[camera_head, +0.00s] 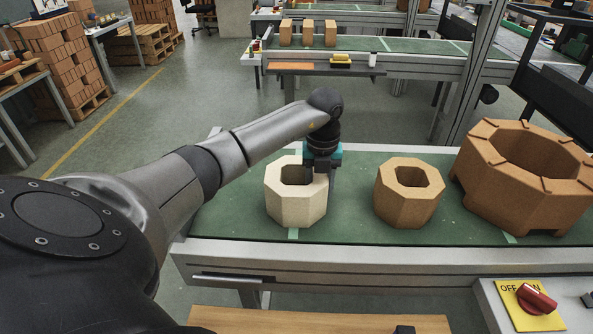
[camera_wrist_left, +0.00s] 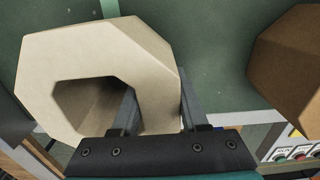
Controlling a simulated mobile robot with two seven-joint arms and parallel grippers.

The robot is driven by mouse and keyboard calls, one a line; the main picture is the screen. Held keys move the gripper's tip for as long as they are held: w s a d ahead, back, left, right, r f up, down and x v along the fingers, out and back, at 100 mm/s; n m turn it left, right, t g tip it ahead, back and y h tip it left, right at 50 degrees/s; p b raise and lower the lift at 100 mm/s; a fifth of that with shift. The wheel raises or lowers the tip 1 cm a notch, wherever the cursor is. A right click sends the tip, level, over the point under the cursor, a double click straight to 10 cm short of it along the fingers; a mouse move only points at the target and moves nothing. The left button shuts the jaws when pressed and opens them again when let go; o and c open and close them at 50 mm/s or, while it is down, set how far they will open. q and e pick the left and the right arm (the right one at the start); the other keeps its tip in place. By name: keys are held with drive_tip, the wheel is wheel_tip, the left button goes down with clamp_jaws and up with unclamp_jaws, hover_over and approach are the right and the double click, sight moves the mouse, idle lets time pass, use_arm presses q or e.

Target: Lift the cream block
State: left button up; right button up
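The cream block (camera_head: 283,206) is an eight-sided ring with a central hole, upright at the left part of the green conveyor belt (camera_head: 345,225). It fills the upper left of the left wrist view (camera_wrist_left: 60,50). My left gripper (camera_head: 321,172) comes down at its right side. In the wrist view, the gripper (camera_wrist_left: 158,112) straddles the block's wall, one finger inside the hole and one outside. Both fingers appear to touch the wall, so it looks shut on it. Any gap under the block is not clear. My right gripper is not in view.
A smaller brown ring block (camera_head: 405,208) stands to the right, with clear belt between. A large brown ring (camera_head: 483,193) stands at the far right. A red switch (camera_head: 537,299) is at front right. Another conveyor with bricks (camera_head: 308,33) is behind.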

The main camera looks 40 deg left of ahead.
use_arm(q)
clamp_jaws()
idle(0.8)
drive_tip(key=shift+w+a+r, duration=0.1)
drive_tip(key=shift+r, duration=0.05)
